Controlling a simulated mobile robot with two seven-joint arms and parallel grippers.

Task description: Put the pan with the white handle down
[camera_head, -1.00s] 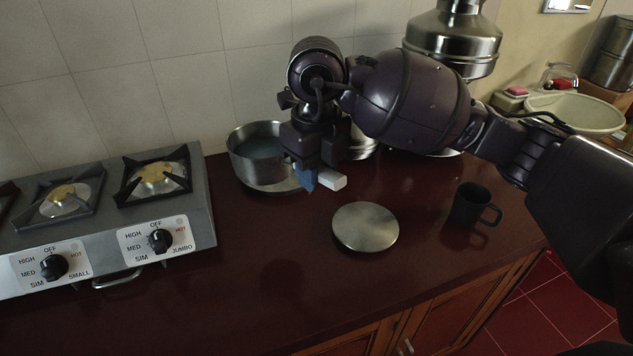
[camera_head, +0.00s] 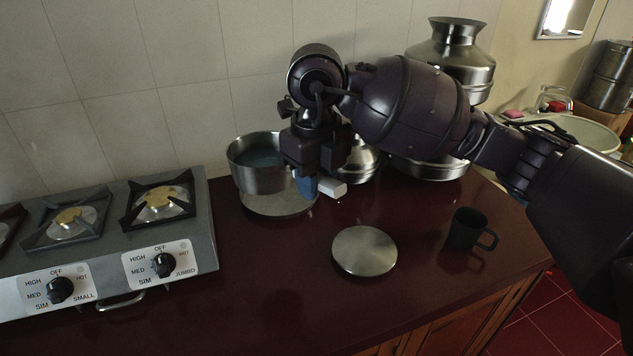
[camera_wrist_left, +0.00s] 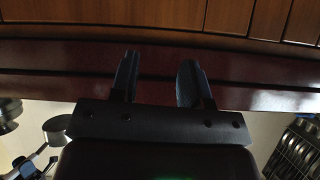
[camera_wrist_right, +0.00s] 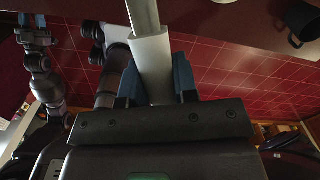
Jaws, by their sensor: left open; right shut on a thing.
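The pan (camera_head: 257,172) is steel, with a bluish-grey inside, and is upright near the back wall. Its white handle (camera_head: 331,188) points to the front right. My right gripper (camera_head: 318,182) is shut on this handle; its wrist hides the part of the handle nearest the pan. The right wrist view shows the white handle (camera_wrist_right: 152,62) between the fingers. The pan appears slightly above a flat round metal disc (camera_head: 283,204) on the counter. My left gripper (camera_wrist_left: 157,80) is open and empty in the left wrist view; it does not show in the head view.
A gas stove (camera_head: 110,240) is at left. A second metal disc (camera_head: 364,251) and a black mug (camera_head: 467,229) stand on the dark red counter (camera_head: 270,290). Large metal vessels (camera_head: 452,62) stand behind my right arm. The front middle of the counter is clear.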

